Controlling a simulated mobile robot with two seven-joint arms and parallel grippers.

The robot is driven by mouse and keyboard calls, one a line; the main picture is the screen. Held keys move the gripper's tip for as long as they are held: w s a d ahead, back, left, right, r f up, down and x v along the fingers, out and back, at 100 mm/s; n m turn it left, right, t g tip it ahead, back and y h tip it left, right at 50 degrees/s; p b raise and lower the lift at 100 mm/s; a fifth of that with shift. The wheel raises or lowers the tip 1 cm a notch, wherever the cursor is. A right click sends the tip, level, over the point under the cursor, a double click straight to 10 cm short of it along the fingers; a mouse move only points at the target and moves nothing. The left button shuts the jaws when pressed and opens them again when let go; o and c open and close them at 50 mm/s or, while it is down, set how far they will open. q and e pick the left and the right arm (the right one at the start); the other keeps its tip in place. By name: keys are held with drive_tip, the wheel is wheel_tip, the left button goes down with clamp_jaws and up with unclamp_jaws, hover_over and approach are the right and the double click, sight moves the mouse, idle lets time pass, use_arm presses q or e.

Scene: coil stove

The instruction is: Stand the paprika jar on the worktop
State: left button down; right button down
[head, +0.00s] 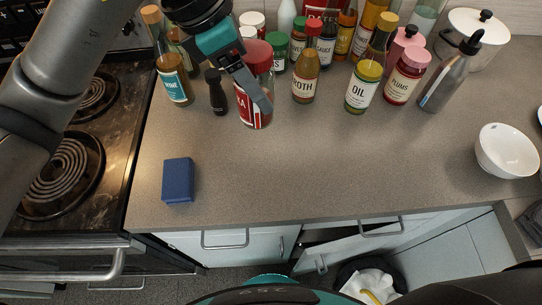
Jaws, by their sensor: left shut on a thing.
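The paprika jar (255,118) has a red lid and a red label on which only the letters "KA" show. It looks upright, at the back left of the grey worktop (330,170). My left gripper (262,98) comes in from the upper left and is shut on the jar, with a finger across its front. The gripper hides part of the jar and label. I cannot tell whether the jar's base touches the worktop. My right gripper is not in view.
A dark bottle (216,92) and a thyme bottle (174,80) stand close left of the jar. A broth bottle (306,75) and several other containers stand to the right. A blue box (178,180) lies in front. The front middle is clear. The coil stove (75,165) is left.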

use_arm(q)
drive_tip(key=shift+a+f+b, duration=0.1)
drive_tip(key=shift+f+b, duration=0.45)
drive_tip(key=shift+f, duration=8.8)
drive_tip(key=shift+f, duration=0.2)
drive_tip(key=shift+c, duration=0.2)
unclamp_jaws()
drive_tip(key=shift+r, duration=0.15)
drive_tip(key=shift+a+r, duration=0.15)
drive_tip(key=shift+r, duration=0.15)
drive_tip(key=v, duration=1.1)
drive_tip(key=shift+r+p, duration=0.25)
drive_tip(key=shift+p, duration=0.15)
drive_tip(key=shift+s, duration=0.1)
